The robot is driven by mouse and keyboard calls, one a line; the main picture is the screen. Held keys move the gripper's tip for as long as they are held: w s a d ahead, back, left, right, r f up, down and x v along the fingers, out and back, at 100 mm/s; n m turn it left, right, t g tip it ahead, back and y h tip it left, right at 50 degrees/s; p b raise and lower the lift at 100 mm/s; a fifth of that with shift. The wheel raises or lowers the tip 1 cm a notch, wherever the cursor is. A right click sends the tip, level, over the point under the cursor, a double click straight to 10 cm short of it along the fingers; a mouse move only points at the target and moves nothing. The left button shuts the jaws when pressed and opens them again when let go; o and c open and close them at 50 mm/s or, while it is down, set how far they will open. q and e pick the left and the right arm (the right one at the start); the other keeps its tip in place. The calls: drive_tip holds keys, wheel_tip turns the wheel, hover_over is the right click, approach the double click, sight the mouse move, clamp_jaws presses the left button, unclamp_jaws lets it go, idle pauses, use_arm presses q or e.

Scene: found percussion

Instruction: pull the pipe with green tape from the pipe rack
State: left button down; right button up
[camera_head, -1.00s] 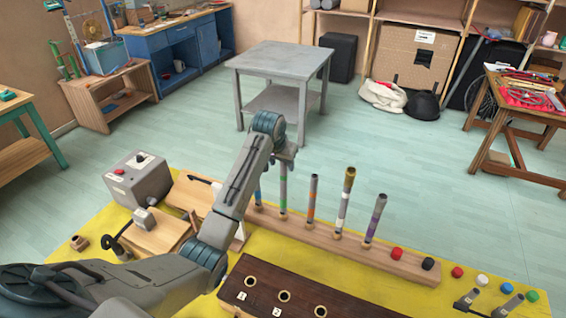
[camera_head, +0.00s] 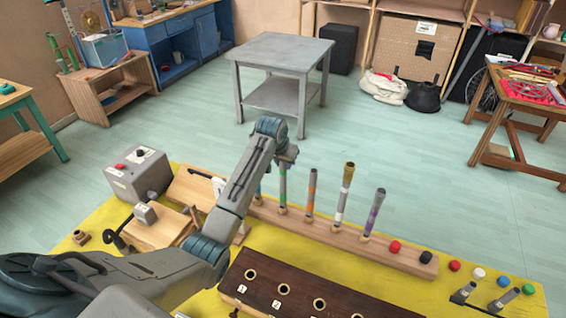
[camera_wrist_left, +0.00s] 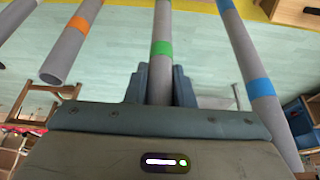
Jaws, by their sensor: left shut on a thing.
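The grey pipe with green tape (camera_head: 283,188) stands upright in the wooden pipe rack (camera_head: 340,236). It also shows in the left wrist view (camera_wrist_left: 162,25), with its green band just beyond the fingers. My left gripper (camera_head: 286,153) is shut on the upper end of this pipe, and the fingers lie on both sides of it in the left wrist view (camera_wrist_left: 160,85). The pipe's lower end appears to be at its hole in the rack. My right gripper is not in view.
Orange (camera_head: 311,190), white-and-yellow (camera_head: 344,195) and purple (camera_head: 374,215) taped pipes stand to the right. A blue-taped pipe (camera_wrist_left: 258,85) is close on the other side. A dark holed block (camera_head: 300,292) lies in front. Floor behind the rack is open up to the grey table (camera_head: 280,55).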

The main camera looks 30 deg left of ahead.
use_arm(q)
drive_tip(key=shift+r, duration=0.2)
drive_tip(key=shift+r, duration=1.35)
